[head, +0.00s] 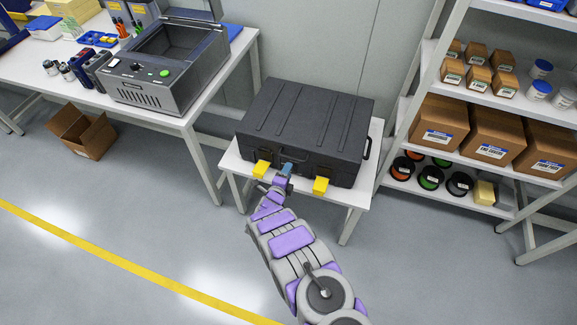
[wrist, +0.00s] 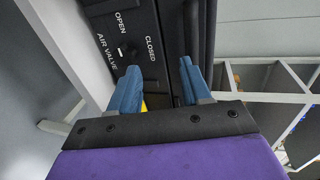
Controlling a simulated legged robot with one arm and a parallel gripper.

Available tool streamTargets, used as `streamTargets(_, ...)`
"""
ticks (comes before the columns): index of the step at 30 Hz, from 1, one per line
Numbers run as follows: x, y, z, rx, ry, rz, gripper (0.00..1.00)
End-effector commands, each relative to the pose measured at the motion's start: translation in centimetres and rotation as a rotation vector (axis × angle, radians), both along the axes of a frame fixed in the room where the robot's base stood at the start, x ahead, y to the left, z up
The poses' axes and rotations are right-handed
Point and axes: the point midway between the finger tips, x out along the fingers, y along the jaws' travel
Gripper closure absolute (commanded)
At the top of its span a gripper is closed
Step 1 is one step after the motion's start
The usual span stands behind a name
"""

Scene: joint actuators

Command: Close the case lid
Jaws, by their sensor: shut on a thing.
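The dark grey case (head: 305,125) lies on a small white table, its ribbed lid (head: 310,105) down over the body. Two yellow latches, the left one (head: 262,168) and the right one (head: 320,185), stick out from its front. My gripper (head: 286,170) is at the front of the case between the latches. In the wrist view, its blue fingers (wrist: 158,88) stand apart at the dark front panel (wrist: 140,45), which reads "AIR VALVE", "OPEN" and "CLOSED". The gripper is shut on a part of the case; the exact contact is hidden.
The small table (head: 228,160) has little bare top around the case. A bench (head: 205,105) with an open grey machine (head: 170,70) stands at the left. A shelf (head: 490,205) with boxes and spools stands at the right. An open carton (head: 85,135) lies on the floor.

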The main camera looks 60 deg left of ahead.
Motion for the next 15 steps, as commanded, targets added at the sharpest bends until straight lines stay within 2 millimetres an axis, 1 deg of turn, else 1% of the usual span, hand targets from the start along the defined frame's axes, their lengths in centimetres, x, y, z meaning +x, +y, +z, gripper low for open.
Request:
streamTargets(1,-0.9,-0.6,0.5,-0.003,0.002,0.003,0.58)
streamTargets(3,-1.7,-1.4,1.1,0.001,-0.004,0.002,0.58)
streamTargets(5,-2.4,-2.1,1.5,0.003,-0.008,0.003,0.58)
streamTargets(15,-7.9,-6.1,3.5,0.011,-0.010,0.004,0.58)
